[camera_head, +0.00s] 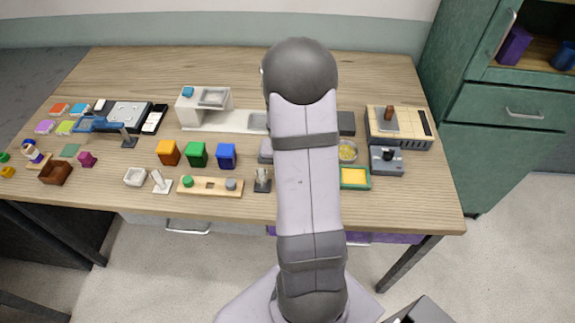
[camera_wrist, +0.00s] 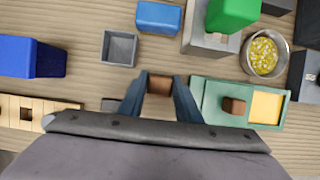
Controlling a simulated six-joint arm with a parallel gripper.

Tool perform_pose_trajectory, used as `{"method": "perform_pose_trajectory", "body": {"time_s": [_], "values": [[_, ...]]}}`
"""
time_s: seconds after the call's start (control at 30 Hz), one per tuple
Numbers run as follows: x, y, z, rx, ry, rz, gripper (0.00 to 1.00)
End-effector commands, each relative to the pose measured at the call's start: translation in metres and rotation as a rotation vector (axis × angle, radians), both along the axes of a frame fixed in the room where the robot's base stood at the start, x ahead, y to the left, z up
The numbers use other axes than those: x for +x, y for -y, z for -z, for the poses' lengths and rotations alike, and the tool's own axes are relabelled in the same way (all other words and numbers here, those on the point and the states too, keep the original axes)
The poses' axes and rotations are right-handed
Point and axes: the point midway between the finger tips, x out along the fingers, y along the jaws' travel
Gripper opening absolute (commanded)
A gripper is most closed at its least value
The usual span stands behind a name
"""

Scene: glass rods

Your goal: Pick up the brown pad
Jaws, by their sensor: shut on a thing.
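In the wrist view my gripper (camera_wrist: 160,80) has its two dark blue fingers closed on a small brown block, which I take as the brown pad (camera_wrist: 160,86). Only its top and near face show between the fingers. Just right of it is a green tray (camera_wrist: 207,93) with a yellow pad and another small brown block (camera_wrist: 234,107) in its left part. In the head view my arm hides the gripper and the held pad. The tray's right part (camera_head: 369,183) shows beside the arm. How high the pad is held, I cannot tell.
In the wrist view a grey open box (camera_wrist: 119,47) and a blue block (camera_wrist: 158,17) are beyond the gripper. A bowl of yellow bits (camera_wrist: 264,53) is at the right, a blue cube (camera_wrist: 30,57) at the left. A slotted wooden board (camera_wrist: 30,112) is at the lower left.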

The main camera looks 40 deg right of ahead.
Motion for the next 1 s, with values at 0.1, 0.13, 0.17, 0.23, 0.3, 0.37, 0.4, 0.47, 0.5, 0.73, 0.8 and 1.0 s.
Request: {"method": "perform_pose_trajectory", "body": {"time_s": [0.1,0.13,0.17,0.23,0.3,0.37,0.4,0.47,0.5,0.73,0.8,1.0], "values": [[0.000,0.000,-0.003,0.000,0.000,0.000,0.09],[0.000,0.000,-0.004,0.000,0.000,0.000,0.09],[0.000,0.000,-0.005,-0.001,0.001,0.000,0.09],[0.000,0.000,-0.011,0.000,0.001,0.001,0.09],[0.000,0.000,-0.017,0.000,0.001,0.001,0.09],[0.000,0.000,-0.025,-0.001,0.001,0.000,0.09],[0.000,0.000,-0.030,-0.001,0.001,0.000,0.09],[0.000,0.000,-0.038,-0.001,0.001,0.000,0.09],[0.000,0.000,-0.044,0.000,0.000,0.001,0.09],[0.000,0.000,-0.075,0.000,0.000,0.001,0.09],[0.000,0.000,-0.082,0.000,0.000,0.000,0.09],[0.000,0.000,-0.097,0.000,0.000,-0.001,0.09]]}}
